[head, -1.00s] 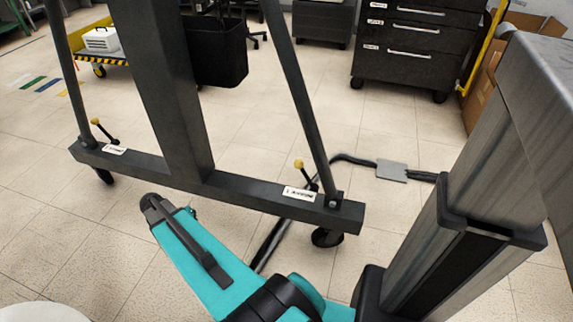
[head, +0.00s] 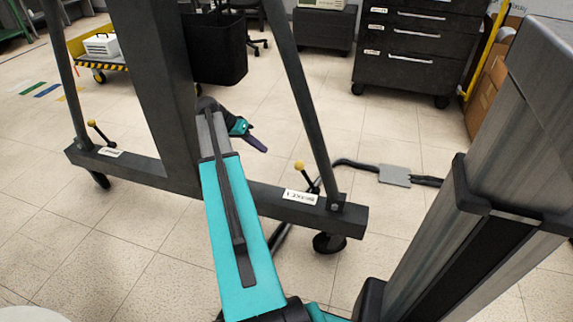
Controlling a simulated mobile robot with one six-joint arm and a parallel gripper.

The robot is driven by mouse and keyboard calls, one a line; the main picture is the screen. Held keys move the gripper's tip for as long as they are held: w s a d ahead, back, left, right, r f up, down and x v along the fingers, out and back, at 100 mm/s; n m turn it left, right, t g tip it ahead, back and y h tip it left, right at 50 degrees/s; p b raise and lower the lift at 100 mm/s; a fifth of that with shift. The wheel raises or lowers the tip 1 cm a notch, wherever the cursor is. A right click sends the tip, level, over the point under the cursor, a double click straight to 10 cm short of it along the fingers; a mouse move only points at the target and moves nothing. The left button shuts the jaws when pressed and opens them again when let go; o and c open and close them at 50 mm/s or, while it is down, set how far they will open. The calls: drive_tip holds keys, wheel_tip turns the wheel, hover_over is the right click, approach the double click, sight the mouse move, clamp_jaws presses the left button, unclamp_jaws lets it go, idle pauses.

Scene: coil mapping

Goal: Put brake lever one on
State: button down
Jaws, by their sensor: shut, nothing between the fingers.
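Two small brake levers with yellow knobs stand on the dark base bar (head: 165,171) of a wheeled frame. The right lever (head: 305,174) tilts up to the left beside a white label (head: 300,197), which seems to carry a 1 but is too blurred to read surely. The left lever (head: 99,132) also tilts up to the left, beside another white label (head: 110,152). My gripper (head: 262,149) is shut and empty, in the air up and left of the right lever's knob, apart from it. My teal arm hides the middle of the bar.
Slanted posts (head: 305,95) rise from both ends of the bar, and a thick column (head: 150,85) stands between them. A black caster (head: 328,243) sits under the right end. A cable with a grey plate (head: 394,175) lies on the floor at right. A drawer cabinet (head: 414,50) stands behind.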

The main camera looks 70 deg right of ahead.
drive_tip(key=shift+s, duration=0.1)
idle(0.3)
drive_tip(key=s+d+f+b, duration=0.3)
drive_tip(key=s+f+b, duration=0.2)
drive_tip(key=s, duration=0.4)
drive_tip(key=shift+s+f, duration=0.2)
drive_tip(key=shift+f, duration=0.65)
drive_tip(key=shift+a+r, duration=0.1)
